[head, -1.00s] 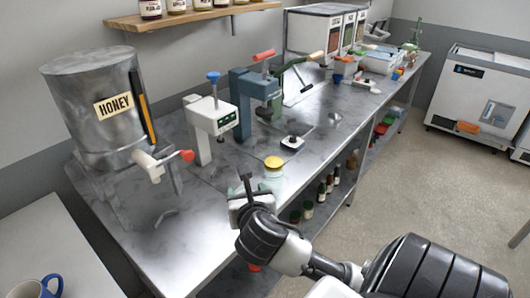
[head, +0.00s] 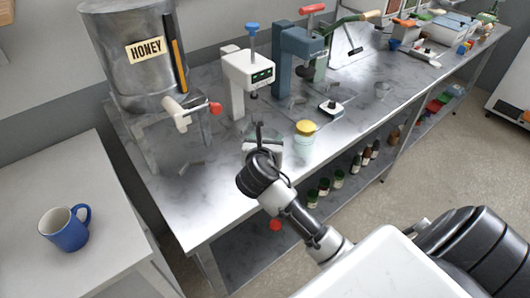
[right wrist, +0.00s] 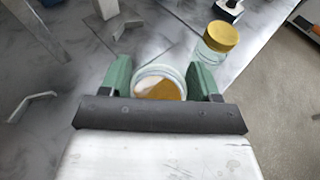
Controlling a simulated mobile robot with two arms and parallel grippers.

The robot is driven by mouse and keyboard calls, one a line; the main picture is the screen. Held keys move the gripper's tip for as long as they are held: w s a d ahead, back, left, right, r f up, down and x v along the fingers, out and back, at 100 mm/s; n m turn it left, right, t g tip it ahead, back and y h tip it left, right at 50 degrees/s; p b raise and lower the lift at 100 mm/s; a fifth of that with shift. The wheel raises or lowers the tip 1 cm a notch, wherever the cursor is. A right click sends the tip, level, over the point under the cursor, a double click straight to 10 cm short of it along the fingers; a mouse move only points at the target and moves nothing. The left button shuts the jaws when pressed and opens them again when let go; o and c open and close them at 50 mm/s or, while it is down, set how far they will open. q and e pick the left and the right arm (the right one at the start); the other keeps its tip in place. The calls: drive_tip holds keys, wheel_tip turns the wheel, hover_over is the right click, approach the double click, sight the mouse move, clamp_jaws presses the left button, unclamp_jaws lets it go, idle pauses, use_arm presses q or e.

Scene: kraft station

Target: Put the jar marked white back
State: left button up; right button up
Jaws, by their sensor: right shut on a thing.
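My right gripper (head: 262,148) is over the metal bench. In the right wrist view its green fingers (right wrist: 160,85) are closed around an open glass jar (right wrist: 158,82) with whitish and amber-yellow showing inside its rim. In the head view the gripper mostly hides this jar, and I can read no marking on it. A second glass jar with a yellow lid (head: 305,138) stands upright on the bench, just right of the gripper; it also shows in the right wrist view (right wrist: 217,42). My left gripper is out of view.
A honey tank (head: 135,60) with a red-handled tap stands at the bench's left. White (head: 245,75) and blue (head: 292,55) presses stand behind the gripper. Several bottles (head: 340,180) stand on the lower shelf. A blue mug (head: 68,232) sits on the white table at left.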

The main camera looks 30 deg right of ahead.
drive_tip(key=shift+w+a+f, duration=0.1)
drive_tip(key=shift+f, duration=1.9)
drive_tip(key=o, duration=1.6)
drive_tip(key=shift+f, duration=0.1)
drive_tip(key=shift+o, duration=0.2)
drive_tip(key=v, duration=1.2)
drive_tip(key=shift+b, duration=0.35)
